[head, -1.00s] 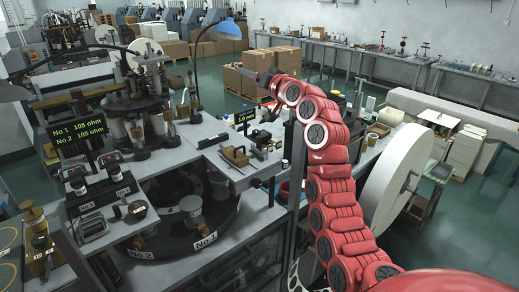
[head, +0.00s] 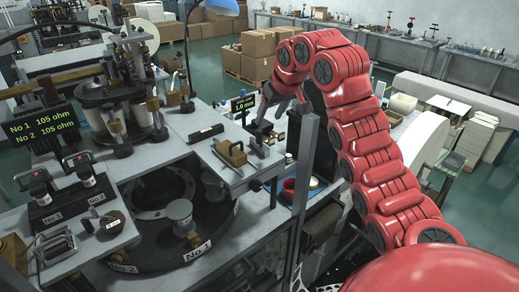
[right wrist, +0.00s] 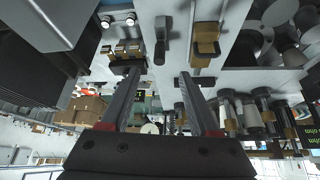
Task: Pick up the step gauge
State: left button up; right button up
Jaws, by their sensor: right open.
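A small stepped brass piece on a dark base, which looks like the step gauge (right wrist: 126,52), shows in the right wrist view beside the left finger. In the head view, what looks like the same piece (head: 262,143) sits at the right end of the grey bench top, partly hidden and too small to make out clearly. My right gripper (right wrist: 160,76) is open, its two fingers wide apart with nothing between them. In the head view, my right gripper (head: 264,112) points down above that end of the bench. My left gripper is out of view.
A brass block with a handle (head: 232,153) stands left of the gauge; a black bar (head: 206,133) lies farther left. A small display (head: 242,104) stands behind. A grey post (head: 301,180) rises in front of my right arm. A round turntable (head: 170,225) lies below.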

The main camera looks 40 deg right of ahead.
aim_at(259, 130)
jog(key=x, duration=0.4)
jog(key=shift+w+d+f, duration=0.15)
jog(key=shift+w+d, duration=0.1)
jog(key=shift+w, duration=0.2)
jog(key=shift+a+f, duration=0.25)
jog(key=p+x, duration=0.1)
jog(key=x, duration=0.1)
jog(key=p+x, duration=0.2)
jog(key=shift+w+d, duration=0.2)
jog(key=shift+w, duration=0.3)
jog(key=shift+w+a+f, duration=0.1)
jog(key=shift+f, duration=0.3)
jog(key=shift+w+f, duration=0.15)
jog(key=shift+f, duration=0.05)
grip_shut()
